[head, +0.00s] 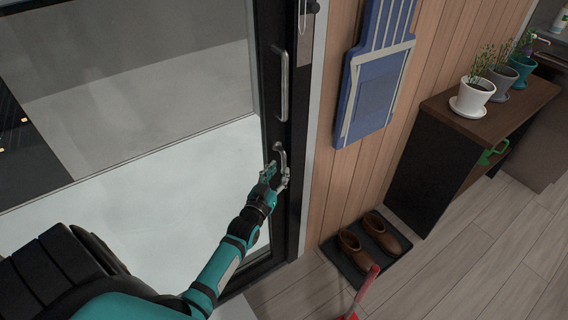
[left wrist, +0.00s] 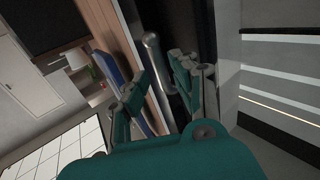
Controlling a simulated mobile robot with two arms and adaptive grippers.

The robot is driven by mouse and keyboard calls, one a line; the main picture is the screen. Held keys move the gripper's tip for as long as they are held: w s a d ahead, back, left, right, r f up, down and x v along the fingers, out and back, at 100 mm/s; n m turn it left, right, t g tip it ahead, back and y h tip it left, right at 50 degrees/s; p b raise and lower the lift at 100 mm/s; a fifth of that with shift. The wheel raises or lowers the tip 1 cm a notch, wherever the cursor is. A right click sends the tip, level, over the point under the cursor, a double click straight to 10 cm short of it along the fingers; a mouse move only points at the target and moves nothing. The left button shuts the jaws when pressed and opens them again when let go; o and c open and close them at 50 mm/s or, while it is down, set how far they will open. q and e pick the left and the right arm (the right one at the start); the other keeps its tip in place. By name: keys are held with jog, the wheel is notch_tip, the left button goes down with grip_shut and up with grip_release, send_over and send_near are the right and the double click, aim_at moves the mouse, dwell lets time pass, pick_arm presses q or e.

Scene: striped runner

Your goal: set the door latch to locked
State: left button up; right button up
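The glass door's dark frame (head: 298,150) carries a long silver pull handle (head: 284,88). Below it is a small silver latch lever (head: 280,151), its lower part hidden by my gripper. My left gripper (head: 275,174) is at the latch, fingers pointing at the door frame. In the left wrist view my left gripper (left wrist: 158,88) has its fingers spread apart. A rounded silver bar, which looks like the latch lever (left wrist: 153,48), shows between and beyond the fingers. I cannot tell whether a finger touches it. My right gripper is not in view.
A blue folded item (head: 375,90) hangs on the wood wall right of the door. Brown shoes (head: 352,246) sit on a dark mat (head: 345,266). A dark cabinet (head: 440,150) with potted plants stands at right. The floor between is mostly clear.

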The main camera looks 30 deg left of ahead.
aim_at(283, 166)
pick_arm(q)
jog(key=shift+w+a, duration=0.2)
jog(key=shift+w, duration=0.95)
jog(key=shift+w+a, duration=0.2)
jog(key=shift+w, duration=0.9)
grip_shut()
jog(key=shift+f, duration=0.2)
